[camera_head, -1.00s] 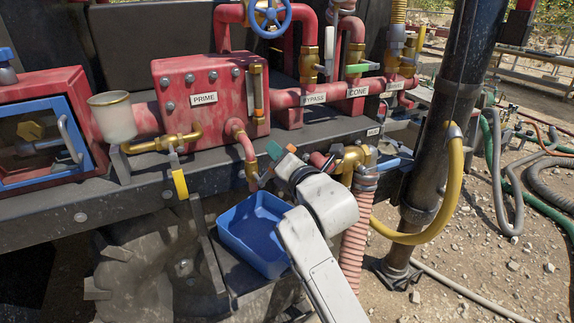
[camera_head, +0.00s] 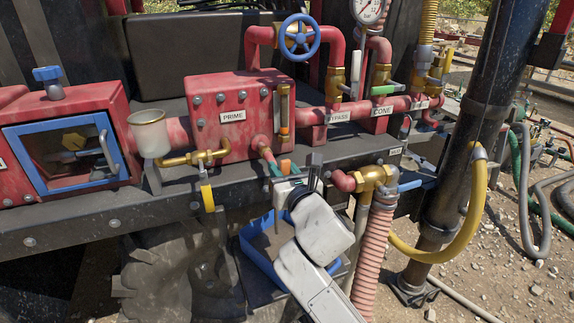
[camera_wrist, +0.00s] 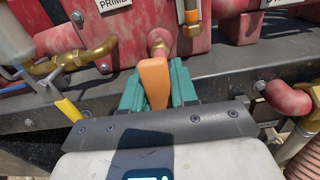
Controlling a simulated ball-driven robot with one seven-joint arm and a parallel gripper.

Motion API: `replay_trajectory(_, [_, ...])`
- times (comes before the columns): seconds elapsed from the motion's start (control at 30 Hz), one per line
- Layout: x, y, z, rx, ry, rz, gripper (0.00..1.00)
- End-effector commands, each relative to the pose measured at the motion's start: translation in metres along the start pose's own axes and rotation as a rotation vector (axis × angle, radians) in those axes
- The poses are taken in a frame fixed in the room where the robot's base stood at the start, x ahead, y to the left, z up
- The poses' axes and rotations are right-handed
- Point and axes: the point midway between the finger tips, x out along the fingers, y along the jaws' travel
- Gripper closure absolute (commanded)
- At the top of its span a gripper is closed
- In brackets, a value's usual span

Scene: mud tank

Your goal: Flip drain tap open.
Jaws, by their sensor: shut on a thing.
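The orange drain tap lever (camera_wrist: 154,82) stands between the teal fingers of my gripper (camera_wrist: 156,92) in the wrist view. It sits in front of the red outlet pipe under the red pump box. In the head view the lever (camera_head: 286,167) shows as a small orange patch beside my gripper (camera_head: 291,174). My gripper is shut on the lever. The tap body and the pipe's lower end are hidden behind my gripper.
A blue tray (camera_head: 250,243) is below my gripper, partly covered by my arm; its inside looks grey-brown. A yellow-handled valve (camera_head: 207,198) hangs to the left. A brass fitting (camera_head: 372,178) and ribbed pink hose (camera_head: 374,240) stand close on the right.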

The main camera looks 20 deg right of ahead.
Motion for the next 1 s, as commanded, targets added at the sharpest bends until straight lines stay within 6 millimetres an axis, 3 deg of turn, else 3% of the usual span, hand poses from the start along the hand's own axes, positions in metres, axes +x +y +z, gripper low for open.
replay_trajectory(0.63, [0.0000, 0.0052, -0.0026, -0.057, 0.004, 0.001, 1.00])
replay_trajectory(0.67, [0.0000, 0.0052, -0.0026, -0.057, 0.004, 0.001, 0.71])
replay_trajectory(0.87, [0.0000, 0.0049, -0.0018, -0.055, 0.003, 0.001, 0.52])
replay_trajectory(1.0, [0.0000, 0.0045, -0.0012, -0.055, 0.002, 0.000, 0.51])
